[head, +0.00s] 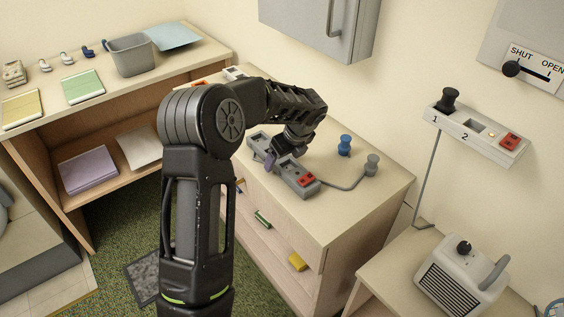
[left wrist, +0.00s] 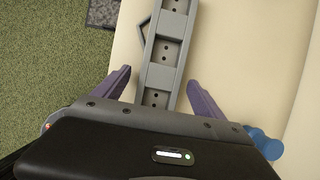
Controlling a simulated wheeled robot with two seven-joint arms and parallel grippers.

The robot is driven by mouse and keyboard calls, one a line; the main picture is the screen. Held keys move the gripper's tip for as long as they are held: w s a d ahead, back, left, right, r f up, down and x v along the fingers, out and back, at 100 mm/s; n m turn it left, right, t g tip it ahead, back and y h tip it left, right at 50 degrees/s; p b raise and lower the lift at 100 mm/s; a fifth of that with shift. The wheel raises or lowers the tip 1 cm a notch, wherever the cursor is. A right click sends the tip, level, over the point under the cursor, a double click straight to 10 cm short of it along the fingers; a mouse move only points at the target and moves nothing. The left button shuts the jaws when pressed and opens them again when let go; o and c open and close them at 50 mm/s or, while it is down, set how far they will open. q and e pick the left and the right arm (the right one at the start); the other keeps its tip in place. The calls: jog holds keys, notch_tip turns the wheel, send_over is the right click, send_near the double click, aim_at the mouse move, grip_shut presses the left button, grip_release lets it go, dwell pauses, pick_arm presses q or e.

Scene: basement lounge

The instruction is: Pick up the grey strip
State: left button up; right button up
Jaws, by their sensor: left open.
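The grey strip (head: 293,172), a power strip with several sockets and a red switch at its near end, lies on the wooden cabinet top (head: 345,205). A grey cable runs from it to a grey plug (head: 371,165). My left gripper (head: 274,156) is over the strip, its hand hiding part of it. In the left wrist view the purple fingers of the left gripper (left wrist: 159,78) are apart, one on each side of the strip (left wrist: 165,48), with visible gaps. I cannot tell how high the fingertips are. My right gripper is in neither view.
A blue plug (head: 345,144) stands behind the strip. A grey wall cabinet (head: 322,24) hangs above. A wall socket unit (head: 476,135) with a black plug (head: 448,100) is at the right, above a heater (head: 460,276). The cabinet top's near right part is clear.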

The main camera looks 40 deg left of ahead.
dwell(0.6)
pick_arm(q)
grip_shut()
dwell(0.7)
